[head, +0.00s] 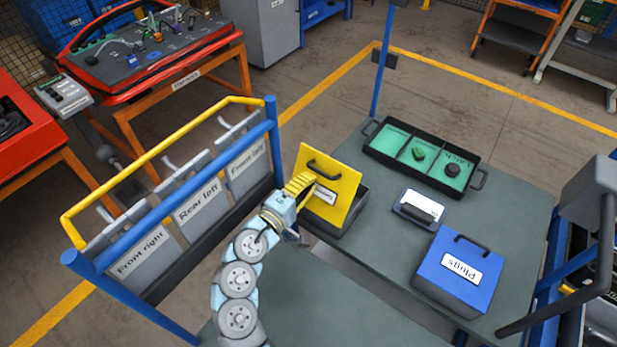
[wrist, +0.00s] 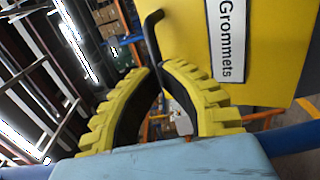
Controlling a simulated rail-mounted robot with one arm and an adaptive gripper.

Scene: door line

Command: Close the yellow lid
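The yellow lid (head: 336,204) stands raised and tilted on a dark box (head: 352,222) at the near left of the grey-green table. It has a black bar handle (head: 325,174) near its upper edge and a white label, which reads "Grommets" in the wrist view (wrist: 227,40). My gripper (head: 308,180) is at the lid's labelled face, by the left part of the handle. In the wrist view, the yellow-backed fingers (wrist: 155,68) come together around the black handle (wrist: 153,38), which runs between their tips. The inside of the box is mostly hidden.
A blue "Plugs" box (head: 457,272) stands at the table's near right, with a small white-topped case (head: 420,207) beside it. A black tray (head: 421,168) with green compartments lies behind. A blue-and-yellow rail rack (head: 168,215) with labelled grey panels stands left of my arm.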

